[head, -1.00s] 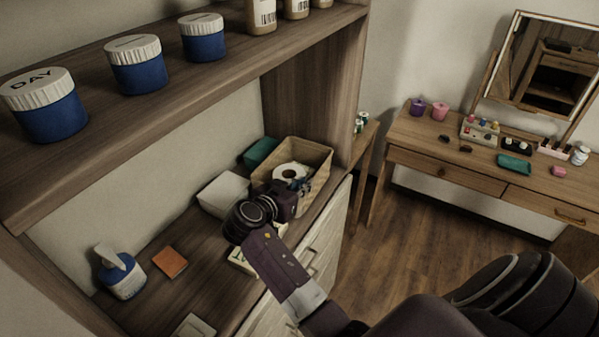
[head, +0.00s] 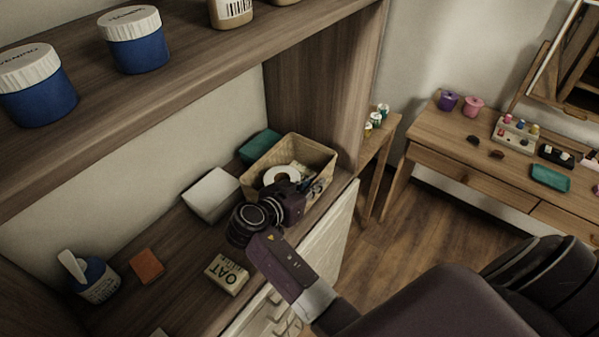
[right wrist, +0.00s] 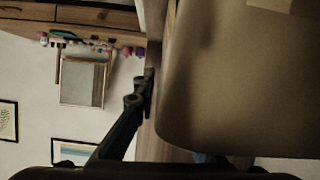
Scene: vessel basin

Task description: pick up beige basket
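The beige basket (head: 313,154) stands on the shelf counter against the upright panel, with a white roll (head: 281,175) and other small items in it. My right gripper (head: 317,187) is at the basket's near right side, by the rim. In the right wrist view a large tan surface, seemingly the basket (right wrist: 235,90), fills the right. One dark finger of my right gripper shows beside its left edge; the other finger is hidden, so I cannot tell whether it grips the wall. My left gripper is not in view.
A white box (head: 212,195) and a teal box (head: 260,145) stand close by the basket. An oat box (head: 227,274), an orange block (head: 147,265) and a blue bottle (head: 95,280) are nearer on the counter. The upper shelf (head: 185,85) overhangs the counter. Floor is clear at right.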

